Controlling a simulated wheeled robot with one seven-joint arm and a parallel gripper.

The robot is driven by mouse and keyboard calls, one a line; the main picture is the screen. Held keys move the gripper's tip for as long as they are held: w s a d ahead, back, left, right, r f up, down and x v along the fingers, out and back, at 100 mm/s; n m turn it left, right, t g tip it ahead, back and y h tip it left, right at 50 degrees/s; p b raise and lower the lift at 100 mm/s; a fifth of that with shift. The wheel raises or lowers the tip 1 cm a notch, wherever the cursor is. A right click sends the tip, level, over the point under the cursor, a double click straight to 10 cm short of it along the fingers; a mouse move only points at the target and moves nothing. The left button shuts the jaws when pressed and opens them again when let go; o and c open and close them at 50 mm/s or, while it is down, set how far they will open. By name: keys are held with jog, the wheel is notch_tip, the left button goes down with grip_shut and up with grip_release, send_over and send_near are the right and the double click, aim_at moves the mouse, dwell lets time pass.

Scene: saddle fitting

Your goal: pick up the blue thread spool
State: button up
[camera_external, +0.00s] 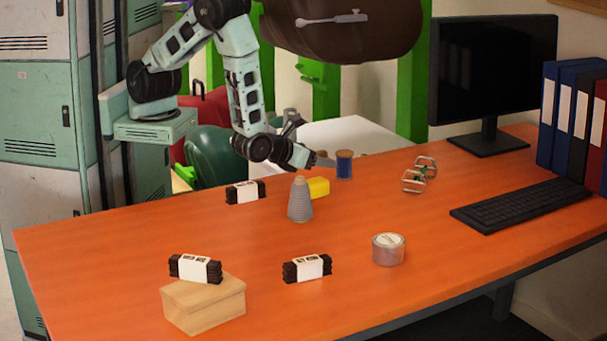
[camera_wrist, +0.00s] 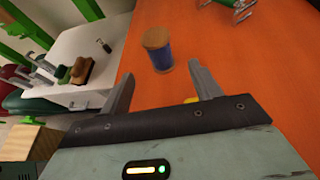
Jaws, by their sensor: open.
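The blue thread spool (camera_external: 344,166) stands upright near the far edge of the orange table, with a tan wooden top. In the wrist view the spool (camera_wrist: 161,58) stands upright just beyond the fingertips, between their lines. My gripper (camera_external: 325,161) is just left of the spool in the external view, low over the table. In the wrist view my gripper (camera_wrist: 160,82) is open, its two fingers apart with nothing between them. The spool does not appear to touch either finger.
A yellow block (camera_external: 318,187) and a grey cone (camera_external: 300,200) stand close to my gripper. Metal pedals (camera_external: 419,175) lie right of the spool. Dark bundles, a tape roll (camera_external: 388,249), a wooden box (camera_external: 203,303) and a keyboard (camera_external: 525,204) are farther off.

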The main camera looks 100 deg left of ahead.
aim_at(349, 165)
jog(key=x, duration=1.2)
jog(key=c, duration=1.1)
